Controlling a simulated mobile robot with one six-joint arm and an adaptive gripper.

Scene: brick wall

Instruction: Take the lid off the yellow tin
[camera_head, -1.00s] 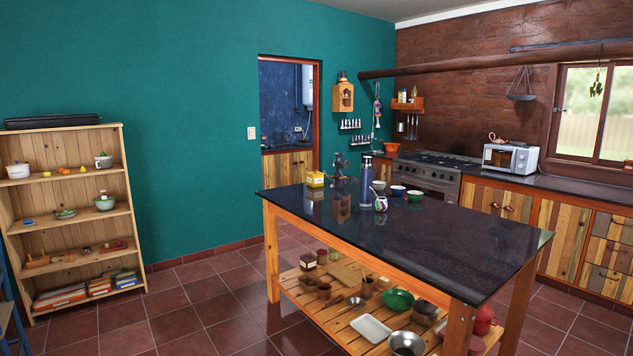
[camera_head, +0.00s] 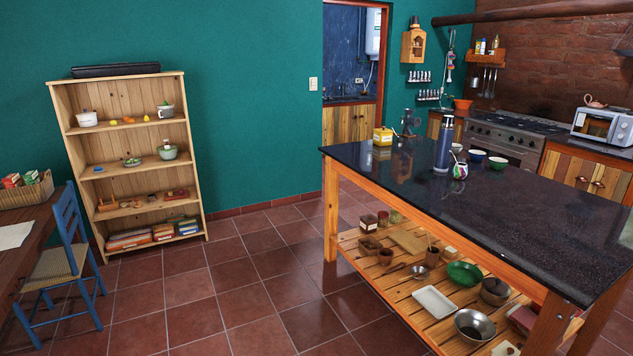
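The yellow tin (camera_head: 382,137) stands upright near the far left corner of the dark-topped kitchen island (camera_head: 480,220). It is small in the view, and something dark sits at its top; I cannot make out the lid's edge. A dark metal grinder-like object stands just right of it. My gripper is not in view.
A blue bottle (camera_head: 443,145), a patterned cup (camera_head: 460,171) and bowls (camera_head: 498,163) stand right of the tin. A wooden shelf (camera_head: 128,148), a blue chair (camera_head: 66,250) and a table (camera_head: 40,235) are at left. Tiled floor (camera_head: 235,290) between shelf and island is clear.

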